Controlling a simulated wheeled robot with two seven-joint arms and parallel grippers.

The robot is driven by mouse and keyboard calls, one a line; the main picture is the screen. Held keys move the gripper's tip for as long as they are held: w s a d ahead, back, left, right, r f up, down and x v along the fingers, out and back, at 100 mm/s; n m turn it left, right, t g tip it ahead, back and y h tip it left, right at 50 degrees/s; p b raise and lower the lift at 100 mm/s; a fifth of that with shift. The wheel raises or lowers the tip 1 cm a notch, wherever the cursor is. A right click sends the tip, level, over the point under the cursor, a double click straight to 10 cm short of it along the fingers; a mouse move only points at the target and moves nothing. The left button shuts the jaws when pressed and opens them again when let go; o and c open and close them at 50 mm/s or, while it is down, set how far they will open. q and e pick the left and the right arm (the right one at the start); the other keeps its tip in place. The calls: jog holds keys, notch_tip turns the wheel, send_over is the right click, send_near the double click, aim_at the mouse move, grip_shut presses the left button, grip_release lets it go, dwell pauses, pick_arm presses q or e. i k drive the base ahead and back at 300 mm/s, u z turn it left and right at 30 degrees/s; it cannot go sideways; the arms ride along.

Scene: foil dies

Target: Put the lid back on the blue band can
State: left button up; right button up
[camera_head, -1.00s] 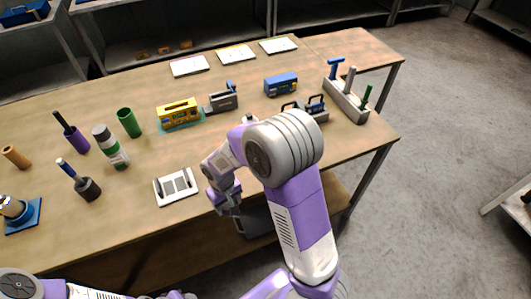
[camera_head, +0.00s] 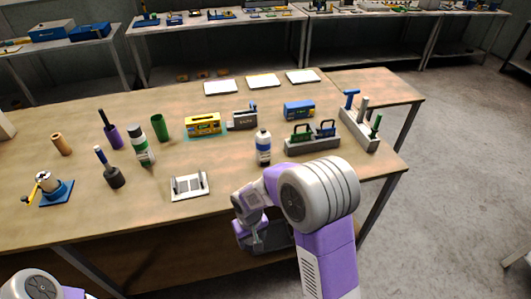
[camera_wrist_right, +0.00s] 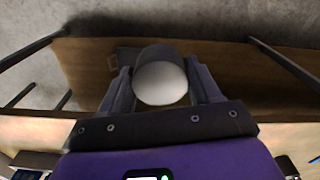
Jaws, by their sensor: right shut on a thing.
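The blue band can (camera_head: 263,150) stands upright on the table, white with a blue band and a narrow top. My right gripper (camera_head: 252,243) is at the front edge of the table, nearer to me than the can and apart from it. In the right wrist view my right gripper (camera_wrist_right: 160,95) is shut on a round, pale-faced grey piece (camera_wrist_right: 160,82) that looks like the lid. This piece is hard to make out in the head view. My left gripper is out of view.
A white-and-green can (camera_head: 141,148) and a green cup (camera_head: 159,128) stand to the left. A white plate with slots (camera_head: 190,193) lies near the front edge. A grey block with padlocks (camera_head: 312,145) is right of the blue band can. Bare tabletop lies left of it.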

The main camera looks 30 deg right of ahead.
aim_at(263, 142)
jog(key=z, duration=1.85)
jog(key=i, duration=1.05)
jog(key=u, duration=1.4)
